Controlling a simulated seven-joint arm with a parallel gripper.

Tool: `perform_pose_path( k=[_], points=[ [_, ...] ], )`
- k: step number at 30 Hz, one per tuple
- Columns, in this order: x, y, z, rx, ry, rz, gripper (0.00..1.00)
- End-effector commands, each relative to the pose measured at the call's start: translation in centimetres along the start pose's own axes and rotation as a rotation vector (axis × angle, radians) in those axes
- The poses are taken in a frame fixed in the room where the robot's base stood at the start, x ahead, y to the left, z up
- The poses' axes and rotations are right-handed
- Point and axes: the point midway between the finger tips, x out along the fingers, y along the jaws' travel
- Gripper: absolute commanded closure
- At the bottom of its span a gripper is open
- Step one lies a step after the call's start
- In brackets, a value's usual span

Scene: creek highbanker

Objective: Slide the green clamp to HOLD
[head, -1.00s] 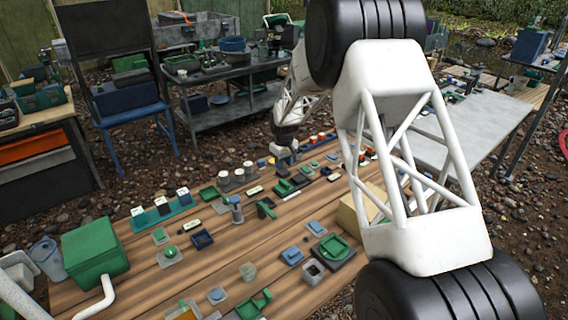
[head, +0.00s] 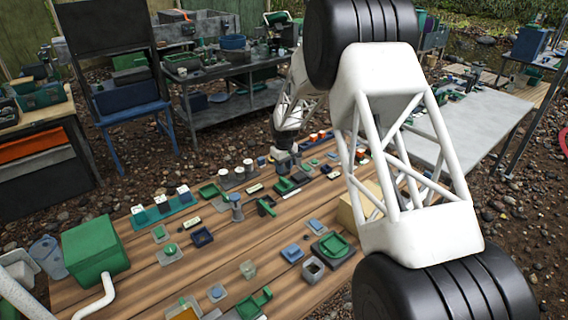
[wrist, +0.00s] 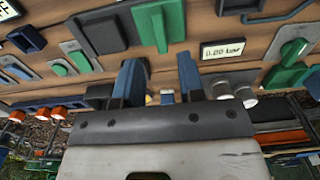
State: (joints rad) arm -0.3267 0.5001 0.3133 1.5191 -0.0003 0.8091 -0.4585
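A green piece on a dark base (head: 285,186), which may be the clamp, lies on the wooden table just in front of my gripper in the head view. In the wrist view an upright green bar (wrist: 158,22) stands at top centre, beside a dark block. I cannot read a HOLD mark. My gripper (wrist: 160,78) shows two blue fingers spread apart, with nothing between them; the green bar is beyond the fingertips, apart from them. In the head view my gripper (head: 285,158) is small and low over the far part of the table.
A display reading 0.00 bar (wrist: 223,48) is right of the green bar. White-capped posts (wrist: 246,96) and orange knobs (wrist: 57,112) stand close by. Several other fixtures crowd the table (head: 150,275). A green box (head: 95,248) sits at its left end.

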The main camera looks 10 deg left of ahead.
Motion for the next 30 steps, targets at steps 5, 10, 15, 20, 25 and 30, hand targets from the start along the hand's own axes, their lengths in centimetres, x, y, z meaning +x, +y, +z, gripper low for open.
perform_pose_path(
  k=[5,10,15,20,25,30],
  points=[
    [1.3,0.0,0.0,0.000,-0.001,0.000,0.64],
    [2.5,0.0,0.0,0.000,0.000,0.000,0.64],
    [3.7,0.0,0.0,0.000,-0.001,0.000,0.64],
    [4.8,0.0,0.0,0.000,-0.001,0.000,0.64],
    [5.7,0.0,0.0,0.000,0.000,0.000,0.64],
    [6.2,0.0,0.0,0.000,0.000,0.000,0.64]
  ],
)
